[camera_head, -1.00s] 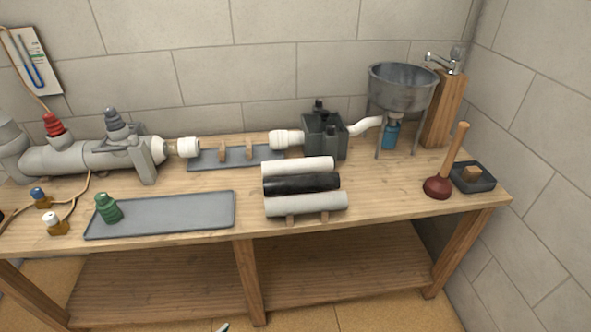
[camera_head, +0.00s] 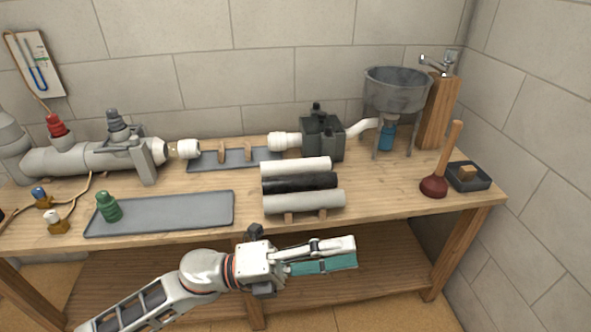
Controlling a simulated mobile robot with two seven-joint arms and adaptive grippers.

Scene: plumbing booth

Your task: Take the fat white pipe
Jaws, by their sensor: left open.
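Three pipes lie side by side on a small wooden rack on the bench. The white pipe (camera_head: 296,167) is at the back, a black pipe (camera_head: 299,183) is in the middle, and a thicker-looking pale grey-white pipe (camera_head: 303,201) is at the front. My left gripper (camera_head: 354,252) is in front of the bench edge, nearer the camera than the pipes and apart from them. It is open and empty, its fingers pointing right. My right gripper is out of view.
A flat grey tray (camera_head: 160,214) with a green fitting (camera_head: 109,206) lies left of the pipes. A dark box with white pipe stubs (camera_head: 322,136) stands behind them. A plunger (camera_head: 434,186) and a metal basin (camera_head: 397,91) are at right. Bench between pipes and plunger is clear.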

